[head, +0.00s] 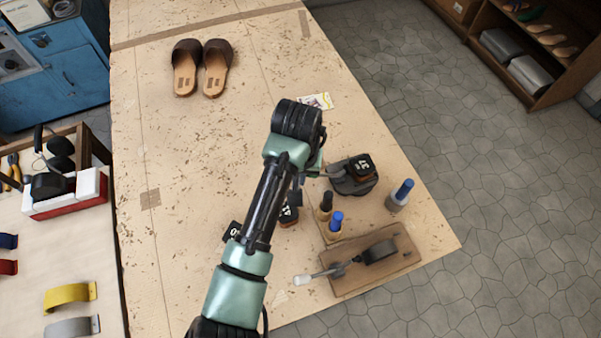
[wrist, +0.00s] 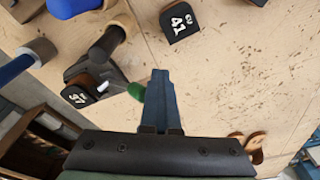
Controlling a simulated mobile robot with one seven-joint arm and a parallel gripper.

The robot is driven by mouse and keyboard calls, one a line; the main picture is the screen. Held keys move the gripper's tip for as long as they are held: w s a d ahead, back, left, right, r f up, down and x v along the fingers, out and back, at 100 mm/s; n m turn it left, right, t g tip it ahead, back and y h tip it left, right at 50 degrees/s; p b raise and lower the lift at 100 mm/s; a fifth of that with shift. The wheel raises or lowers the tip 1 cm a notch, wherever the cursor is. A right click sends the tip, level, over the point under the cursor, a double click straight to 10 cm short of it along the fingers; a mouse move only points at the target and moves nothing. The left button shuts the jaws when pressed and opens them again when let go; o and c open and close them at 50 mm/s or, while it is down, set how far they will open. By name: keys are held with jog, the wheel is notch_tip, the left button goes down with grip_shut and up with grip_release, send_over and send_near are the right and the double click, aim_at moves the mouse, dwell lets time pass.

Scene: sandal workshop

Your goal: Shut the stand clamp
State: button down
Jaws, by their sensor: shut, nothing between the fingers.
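The stand clamp looks to be the dark stand (head: 345,186) on the right part of the table, bearing a black block marked 37 (head: 362,165). In the wrist view the dark stand (wrist: 92,72) and the 37 block (wrist: 78,96) show left of my gripper (wrist: 160,73). A lever with a green tip (wrist: 137,91) reaches from the stand toward my fingers. The tip appears right beside the left side of the fingers; I cannot tell if they touch. My gripper is shut and empty. The clamp's exact lever angle is unclear.
Blue-handled tools (head: 402,192) and a dark-handled one (head: 326,202) stand close by. A wooden board (head: 340,285) with a white-tipped lever device lies at the near edge. A 41 block (wrist: 180,20) lies nearby.

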jog(key=shift+s+d+f, duration=0.1)
jog(key=shift+d+f, duration=0.1)
jog(key=shift+d, duration=0.65)
jog(key=shift+d+r+p, duration=0.3)
jog(key=shift+d+p, duration=0.1)
jog(key=shift+d, duration=0.6)
jog(key=shift+w+d+r, duration=0.2)
jog(key=shift+d, duration=0.4)
jog(key=shift+w+d+r, duration=0.15)
jog(key=shift+d, duration=0.4)
notch_tip(320, 180, up, 8)
jog(key=w+p, duration=0.1)
jog(key=p, duration=0.7)
jog(key=shift+w+a+f+p, duration=0.15)
jog(key=shift+a+p, duration=0.15)
jog(key=shift+a, duration=0.05)
